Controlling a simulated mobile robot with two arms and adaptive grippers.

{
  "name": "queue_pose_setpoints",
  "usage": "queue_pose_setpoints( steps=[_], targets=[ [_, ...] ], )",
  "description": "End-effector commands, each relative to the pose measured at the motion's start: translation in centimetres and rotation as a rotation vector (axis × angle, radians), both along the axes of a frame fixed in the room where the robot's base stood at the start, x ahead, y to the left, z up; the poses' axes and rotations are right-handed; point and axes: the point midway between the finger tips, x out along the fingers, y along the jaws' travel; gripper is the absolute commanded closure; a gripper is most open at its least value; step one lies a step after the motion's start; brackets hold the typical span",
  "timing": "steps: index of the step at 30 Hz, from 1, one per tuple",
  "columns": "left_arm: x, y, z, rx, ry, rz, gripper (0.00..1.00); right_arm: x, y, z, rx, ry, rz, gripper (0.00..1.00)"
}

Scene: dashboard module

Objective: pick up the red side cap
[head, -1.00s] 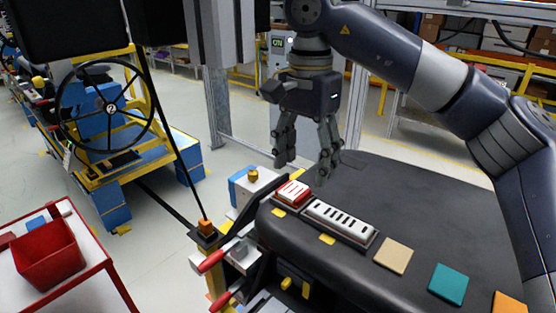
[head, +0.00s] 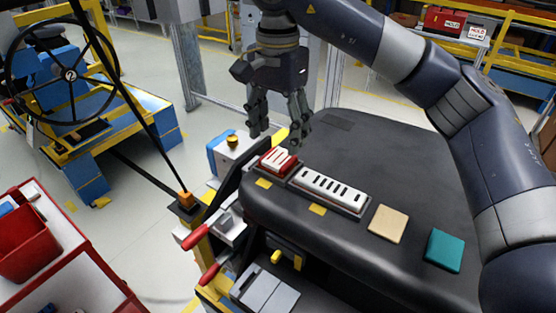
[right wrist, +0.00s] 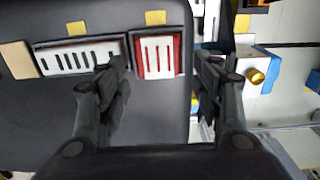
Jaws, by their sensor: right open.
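The red side cap (head: 278,161), red with white slatted strips, sits at the left end of a white slotted vent panel (head: 330,190) on the black dashboard (head: 400,160). My right gripper (head: 277,135) is open and empty, pointing down just above and behind the cap. In the right wrist view, the cap (right wrist: 158,57) shows between the two open fingers (right wrist: 163,65), and the vent panel (right wrist: 80,56) lies to its left. I see no contact with the cap. My left gripper is not in view.
A beige square (head: 388,223) and a teal square (head: 445,250) lie on the dashboard's right part. Yellow tabs (head: 318,209) line its front. A fixture with red-handled clamps (head: 198,237) stands at the front left. A red bin (head: 25,247) is at far left.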

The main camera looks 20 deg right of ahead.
Motion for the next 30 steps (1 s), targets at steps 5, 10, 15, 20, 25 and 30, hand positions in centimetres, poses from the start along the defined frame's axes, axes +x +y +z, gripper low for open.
queue_pose_setpoints(
  steps=[5, 10, 15, 20, 25, 30],
  targets=[
    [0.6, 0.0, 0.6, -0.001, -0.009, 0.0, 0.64, -0.2, 0.0, -1.3, 0.001, 0.004, 0.001, 0.4],
    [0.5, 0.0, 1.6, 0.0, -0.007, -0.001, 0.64, -0.3, 0.0, -3.0, 0.0, 0.004, 0.001, 0.4],
    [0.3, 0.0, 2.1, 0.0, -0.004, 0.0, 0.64, -0.2, -0.1, -4.8, -0.001, 0.002, 0.0, 0.4],
    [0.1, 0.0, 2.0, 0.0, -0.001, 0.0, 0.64, -0.2, 0.0, -5.1, 0.0, 0.0, 0.001, 0.4],
    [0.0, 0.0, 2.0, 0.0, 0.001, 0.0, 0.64, -0.2, 0.0, -5.1, 0.0, 0.0, 0.0, 0.56],
    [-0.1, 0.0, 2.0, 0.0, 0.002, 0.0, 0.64, -0.2, 0.0, -5.1, 0.0, 0.0, 0.0, 0.74]
  ],
)
